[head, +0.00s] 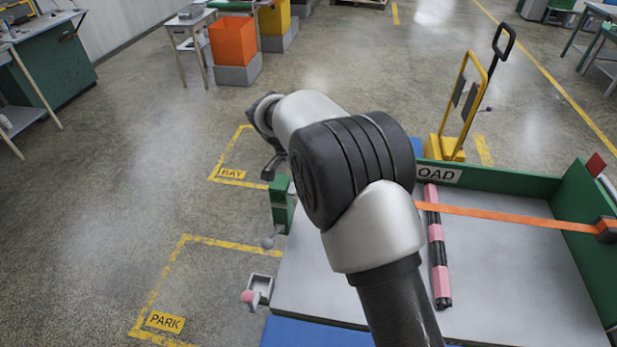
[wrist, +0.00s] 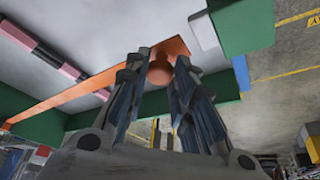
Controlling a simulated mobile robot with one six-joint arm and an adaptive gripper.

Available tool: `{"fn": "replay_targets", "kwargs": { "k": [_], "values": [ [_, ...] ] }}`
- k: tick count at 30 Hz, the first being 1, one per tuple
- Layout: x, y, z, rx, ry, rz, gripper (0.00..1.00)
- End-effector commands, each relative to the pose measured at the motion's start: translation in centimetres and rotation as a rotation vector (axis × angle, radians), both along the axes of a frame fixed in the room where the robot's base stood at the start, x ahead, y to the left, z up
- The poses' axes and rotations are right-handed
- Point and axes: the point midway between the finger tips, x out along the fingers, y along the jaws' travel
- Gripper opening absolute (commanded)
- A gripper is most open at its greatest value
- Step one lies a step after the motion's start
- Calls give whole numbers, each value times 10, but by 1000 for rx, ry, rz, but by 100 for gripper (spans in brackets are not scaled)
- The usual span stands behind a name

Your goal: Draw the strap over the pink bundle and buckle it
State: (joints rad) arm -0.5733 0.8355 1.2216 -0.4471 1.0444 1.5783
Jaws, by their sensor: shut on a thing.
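The pink and black bundle (head: 437,260) lies lengthwise on the grey load bed; it also shows at the upper left of the wrist view (wrist: 48,52). The orange strap (head: 510,217) runs from a dark holder (head: 606,230) on the right wall, crosses the bundle and passes behind my arm. My gripper (head: 270,168) is beyond the bed's left edge, near a green post (head: 282,208). In the wrist view my gripper (wrist: 160,75) is shut on the strap's end, with a round orange knob (wrist: 160,72) between the fingers.
Green walls (head: 500,183) edge the bed at the back and right. In the wrist view a green block (wrist: 242,25) with a grey piece (wrist: 204,30) stands right of the fingers. A yellow pallet jack (head: 455,110) stands behind the bed. Floor at left is open.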

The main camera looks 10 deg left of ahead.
Motion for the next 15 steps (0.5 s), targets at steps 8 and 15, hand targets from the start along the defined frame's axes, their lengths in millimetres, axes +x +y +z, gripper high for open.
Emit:
{"fn": "replay_targets", "kwargs": {
  "k": [8, 15],
  "values": [
    [1, 0, 2, 1, -4, 1, 34],
    [1, 0, 1, 1, -2, 0, 44]
  ]
}}
